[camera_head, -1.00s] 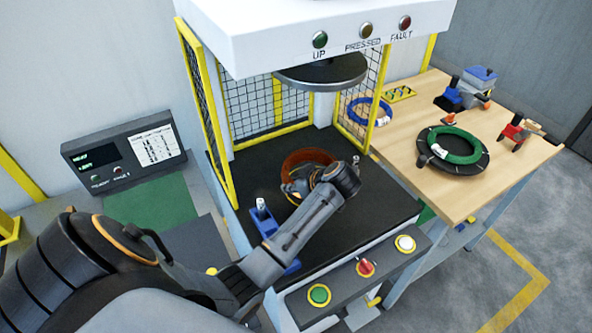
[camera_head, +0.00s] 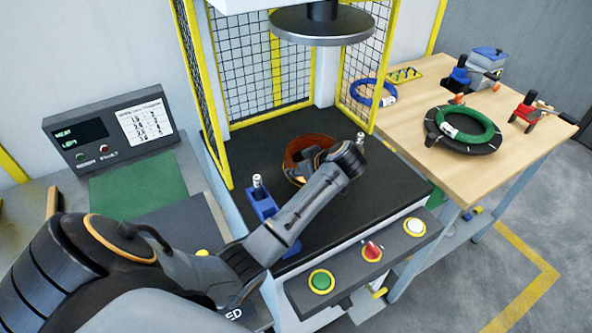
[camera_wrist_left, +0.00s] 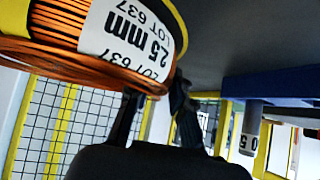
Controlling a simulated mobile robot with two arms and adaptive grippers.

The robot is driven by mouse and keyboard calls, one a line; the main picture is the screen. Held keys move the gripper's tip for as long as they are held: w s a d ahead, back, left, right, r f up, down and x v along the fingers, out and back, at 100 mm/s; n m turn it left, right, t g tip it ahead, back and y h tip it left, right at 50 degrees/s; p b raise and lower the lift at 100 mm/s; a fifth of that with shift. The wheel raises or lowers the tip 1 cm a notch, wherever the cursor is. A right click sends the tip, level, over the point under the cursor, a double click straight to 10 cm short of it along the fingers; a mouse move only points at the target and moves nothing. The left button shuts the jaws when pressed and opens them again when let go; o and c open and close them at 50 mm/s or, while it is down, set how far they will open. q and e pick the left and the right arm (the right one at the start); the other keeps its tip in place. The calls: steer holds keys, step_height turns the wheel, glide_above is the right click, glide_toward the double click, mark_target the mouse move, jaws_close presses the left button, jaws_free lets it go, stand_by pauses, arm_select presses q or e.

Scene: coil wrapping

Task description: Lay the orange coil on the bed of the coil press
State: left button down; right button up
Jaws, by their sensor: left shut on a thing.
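The orange coil (camera_head: 301,146) is over the black bed (camera_head: 376,208) of the coil press, toward its middle, below the raised round platen (camera_head: 322,27). My left gripper (camera_head: 304,170) is shut on the near side of the coil, and my arm hides part of it. I cannot tell whether the coil touches the bed. My right gripper is not in view.
A blue block with a post (camera_head: 262,202) stands at the bed's left edge. Yellow-framed mesh guards (camera_head: 210,95) flank the bed. A button panel (camera_head: 340,275) runs along the front. The wooden table (camera_head: 425,175) at right holds a green coil (camera_head: 466,127) and a blue coil (camera_head: 372,93).

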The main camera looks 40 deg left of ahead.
arm_select(q)
steer(key=shift+f, duration=0.1)
steer(key=c, duration=1.2)
jaws_free()
steer(key=shift+s+f, duration=0.1)
steer(key=shift+f, duration=0.05)
steer(key=shift+d, duration=0.1)
steer(key=v, duration=1.2)
